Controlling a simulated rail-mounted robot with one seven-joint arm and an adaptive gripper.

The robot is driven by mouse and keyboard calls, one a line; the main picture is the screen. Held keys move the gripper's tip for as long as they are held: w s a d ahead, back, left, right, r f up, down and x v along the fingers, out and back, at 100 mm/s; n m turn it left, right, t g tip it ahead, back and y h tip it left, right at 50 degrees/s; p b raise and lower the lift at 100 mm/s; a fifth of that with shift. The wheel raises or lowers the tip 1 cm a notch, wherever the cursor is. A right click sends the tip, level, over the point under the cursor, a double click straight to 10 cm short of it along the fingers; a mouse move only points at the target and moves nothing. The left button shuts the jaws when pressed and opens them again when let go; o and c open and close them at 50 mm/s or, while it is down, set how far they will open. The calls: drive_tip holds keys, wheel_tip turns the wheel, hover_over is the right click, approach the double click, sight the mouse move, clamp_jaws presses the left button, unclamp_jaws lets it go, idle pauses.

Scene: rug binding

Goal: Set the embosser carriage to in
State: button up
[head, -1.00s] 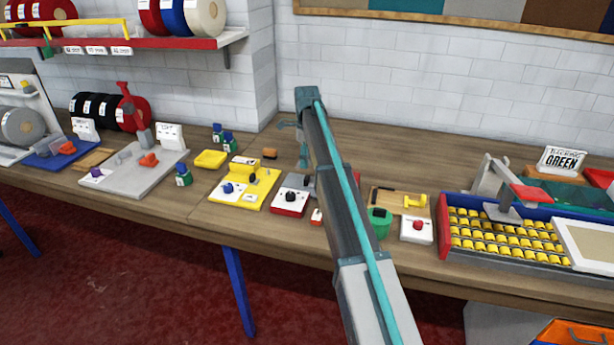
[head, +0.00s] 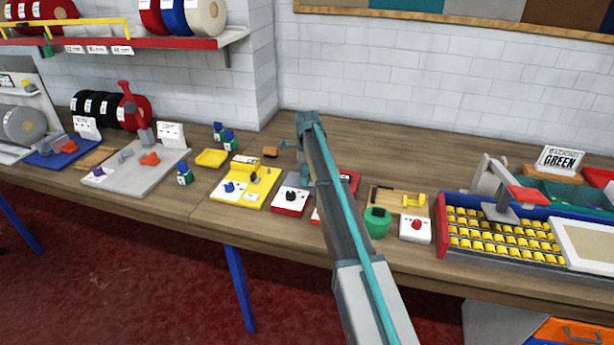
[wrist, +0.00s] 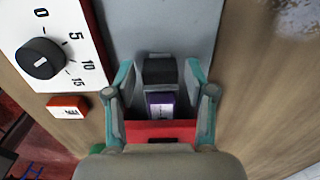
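The machine under my gripper, which looks like the embosser, has a white dial panel with a red edge (head: 290,200); in the wrist view the panel (wrist: 65,50) carries a black knob (wrist: 40,58). A grey plate (wrist: 160,25) lies beside it. A dark block with a purple labelled part (wrist: 159,104) sits on the plate, and a red bar (wrist: 160,131) crosses nearer the camera. I cannot tell for sure which part is the carriage. My gripper (wrist: 160,90) is open, with its teal fingers on either side of the dark block. My arm hides much of the machine in the head view.
A yellow machine (head: 248,190) stands to the left and a brown-handled item (head: 270,152) just left of my gripper. A green round container (head: 377,222) and a white box with a red knob (head: 416,228) stand to the right. The bench behind is clear.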

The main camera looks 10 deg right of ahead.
clamp_jaws()
drive_tip(key=d, duration=0.1)
drive_tip(key=s+d, duration=0.1)
drive_tip(key=d, duration=0.1)
drive_tip(key=shift+s, duration=0.25)
drive_tip(key=shift+o, duration=1.6)
unclamp_jaws()
wheel_tip(320, 180, up, 12)
